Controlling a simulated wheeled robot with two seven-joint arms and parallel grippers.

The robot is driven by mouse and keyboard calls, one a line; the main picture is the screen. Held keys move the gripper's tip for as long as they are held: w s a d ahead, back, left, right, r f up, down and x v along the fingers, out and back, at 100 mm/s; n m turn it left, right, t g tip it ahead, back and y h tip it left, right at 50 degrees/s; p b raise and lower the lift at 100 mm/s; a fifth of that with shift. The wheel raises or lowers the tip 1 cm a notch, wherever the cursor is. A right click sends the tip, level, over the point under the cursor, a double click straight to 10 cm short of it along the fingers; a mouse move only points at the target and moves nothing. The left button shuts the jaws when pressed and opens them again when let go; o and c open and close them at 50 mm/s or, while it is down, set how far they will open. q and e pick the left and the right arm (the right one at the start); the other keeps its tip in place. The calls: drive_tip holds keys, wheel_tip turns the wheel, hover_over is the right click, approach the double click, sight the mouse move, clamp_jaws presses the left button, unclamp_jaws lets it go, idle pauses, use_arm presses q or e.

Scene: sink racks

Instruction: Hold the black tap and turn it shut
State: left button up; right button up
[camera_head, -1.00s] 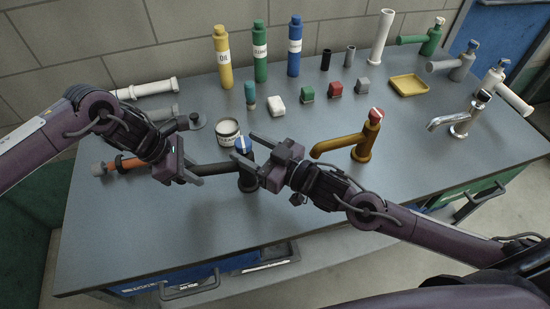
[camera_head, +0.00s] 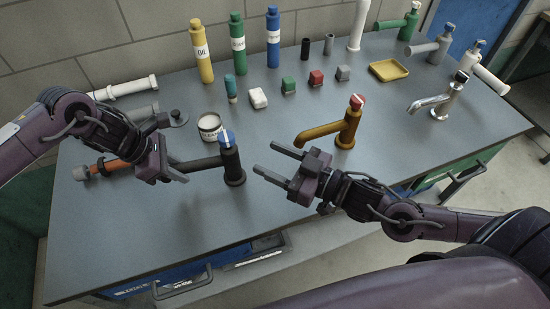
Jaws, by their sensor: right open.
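The black tap (camera_head: 233,162) stands upright at the front middle of the bench, with a blue knob (camera_head: 226,139) bearing a white stripe on top. Its spout (camera_head: 205,163) points left. My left gripper (camera_head: 178,166) is at the spout's far end; one finger lies in front of it, and whether the jaws grip it is hard to see. My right gripper (camera_head: 263,160) is open and empty, just right of the tap body, its fingers pointing left toward it with a gap between. The stripe's exact angle is hard to judge.
A brown tap (camera_head: 347,130) with a red knob stands behind the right gripper. A white tin (camera_head: 210,127) is behind the black tap. An orange pipe piece (camera_head: 112,166) lies left, by my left wrist. Bottles and small blocks fill the back; the front strip is clear.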

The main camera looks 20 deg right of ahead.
use_arm(q)
drive_tip(key=o, duration=0.5)
drive_tip(key=shift+r, duration=0.15)
drive_tip(key=v, duration=1.2)
